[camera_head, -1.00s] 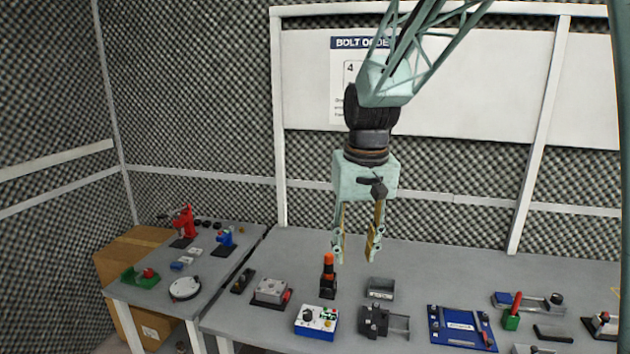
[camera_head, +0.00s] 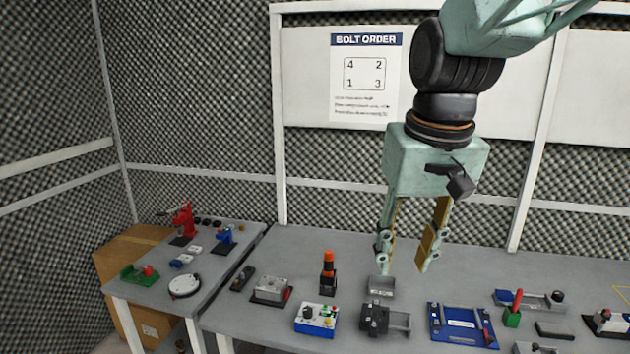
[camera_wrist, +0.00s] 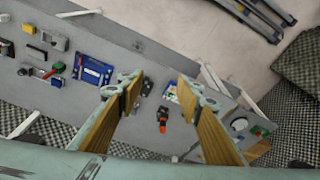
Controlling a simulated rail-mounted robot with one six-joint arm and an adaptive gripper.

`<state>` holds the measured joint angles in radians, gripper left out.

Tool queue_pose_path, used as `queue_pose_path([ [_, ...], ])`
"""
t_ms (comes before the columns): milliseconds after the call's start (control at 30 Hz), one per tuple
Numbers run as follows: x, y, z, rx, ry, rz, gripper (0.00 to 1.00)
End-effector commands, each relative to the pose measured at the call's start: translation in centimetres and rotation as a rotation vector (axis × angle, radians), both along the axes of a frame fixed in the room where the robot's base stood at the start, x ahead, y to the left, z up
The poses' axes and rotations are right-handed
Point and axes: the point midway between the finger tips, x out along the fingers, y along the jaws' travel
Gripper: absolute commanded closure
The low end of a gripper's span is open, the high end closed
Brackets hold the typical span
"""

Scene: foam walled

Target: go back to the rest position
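My gripper (camera_head: 408,262) hangs from my arm above the grey workbench (camera_head: 260,325), with its fingers pointing down. The two fingers have tan inner pads and stand wide apart. Nothing is between them. The wrist view also shows my gripper (camera_wrist: 160,86) open and empty, with the bench well below it. In the head view the fingertips appear over the back part of the bench, above the small grey bin (camera_head: 381,287).
The bench holds an orange-topped black device (camera_head: 328,275), a blue-and-white control box (camera_head: 317,319), a dark vise (camera_head: 376,318) and a blue tray (camera_head: 463,326). A side table (camera_head: 215,270) stands left. A bolt order sign (camera_head: 366,80) hangs behind.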

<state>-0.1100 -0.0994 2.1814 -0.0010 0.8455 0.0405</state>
Motion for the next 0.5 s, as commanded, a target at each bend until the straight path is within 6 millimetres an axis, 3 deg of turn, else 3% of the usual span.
queue_pose_path([
  [500,-8.6,-2.5,1.2,0.000,-0.047,-0.025,0.67],
])
